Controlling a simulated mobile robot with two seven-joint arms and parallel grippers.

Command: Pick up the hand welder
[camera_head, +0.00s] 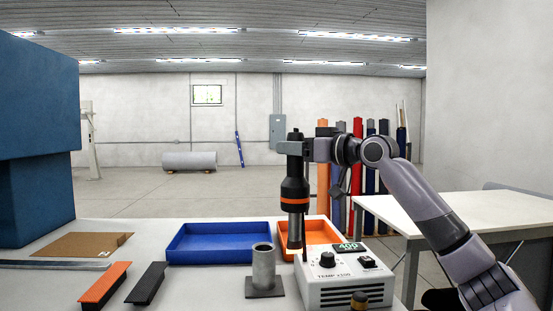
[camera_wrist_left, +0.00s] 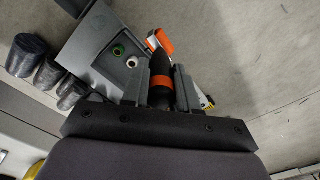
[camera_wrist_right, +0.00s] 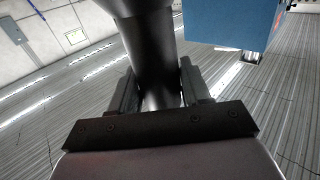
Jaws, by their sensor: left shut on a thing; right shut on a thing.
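The hand welder (camera_head: 295,190) is a black upright tool with an orange ring and a pale nozzle pointing down. My right gripper (camera_head: 297,147) is shut around its upper barrel. In the right wrist view the black barrel (camera_wrist_right: 155,75) lies between the right fingers (camera_wrist_right: 160,95). The nozzle overlaps the orange tray and the control box in the picture, and I cannot tell whether it touches either. My left gripper shows only in the left wrist view (camera_wrist_left: 160,90), shut on a black tool with an orange band (camera_wrist_left: 161,84).
The control box (camera_head: 345,278) reads 400. Left of it stand a grey tube holder (camera_head: 263,270), a blue tray (camera_head: 190,250), and orange (camera_head: 104,284) and black (camera_head: 146,284) bars. The orange tray (camera_head: 322,229) is behind. A white table (camera_head: 480,212) stands right.

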